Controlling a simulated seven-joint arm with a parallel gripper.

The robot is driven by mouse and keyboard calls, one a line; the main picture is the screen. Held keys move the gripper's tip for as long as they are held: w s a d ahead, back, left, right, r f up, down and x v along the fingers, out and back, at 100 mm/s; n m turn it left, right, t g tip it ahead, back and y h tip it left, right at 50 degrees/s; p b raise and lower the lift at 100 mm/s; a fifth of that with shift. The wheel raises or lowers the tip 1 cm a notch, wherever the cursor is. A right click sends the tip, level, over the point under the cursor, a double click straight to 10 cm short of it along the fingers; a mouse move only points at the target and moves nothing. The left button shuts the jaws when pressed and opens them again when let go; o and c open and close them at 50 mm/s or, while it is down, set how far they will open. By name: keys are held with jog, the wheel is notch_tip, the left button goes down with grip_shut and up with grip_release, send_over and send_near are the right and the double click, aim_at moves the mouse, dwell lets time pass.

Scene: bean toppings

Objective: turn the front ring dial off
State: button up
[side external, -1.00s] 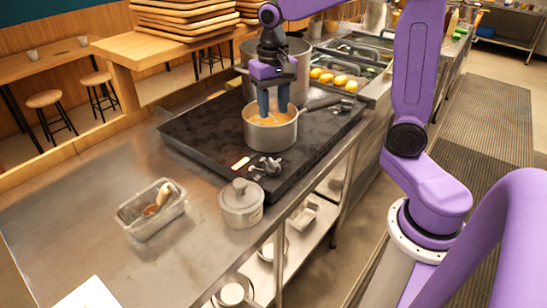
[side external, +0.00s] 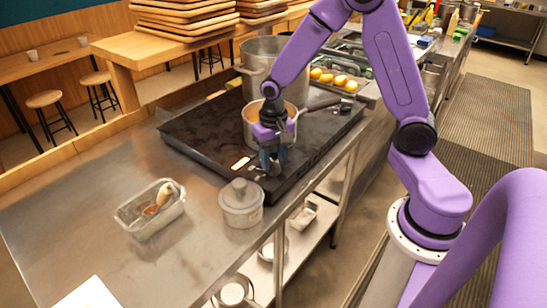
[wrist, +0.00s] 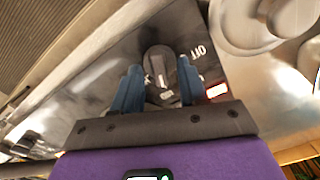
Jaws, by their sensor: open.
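The dark front dial (wrist: 158,60) sits on the cooktop's front edge, between my fingertips in the wrist view. Printed lettering (wrist: 199,52), which looks like OFF, lies just right of it. I cannot tell the dial's exact setting. My gripper (wrist: 158,84) is open, with one blue finger on each side of the dial; contact is not clear. In the side view my gripper (side external: 273,160) points down at the cooktop's front corner and largely hides the dials. The black cooktop (side external: 205,130) carries a pot of orange food (side external: 248,115), partly hidden behind my gripper.
A lidded pot (side external: 241,207) stands on the steel counter close in front of the cooktop, and shows in the wrist view (wrist: 245,25). A clear container (side external: 150,212) with a utensil is left of it. A large pot (side external: 262,62) stands behind.

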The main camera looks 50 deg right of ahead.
jog(key=shift+f, duration=0.2)
grip_shut()
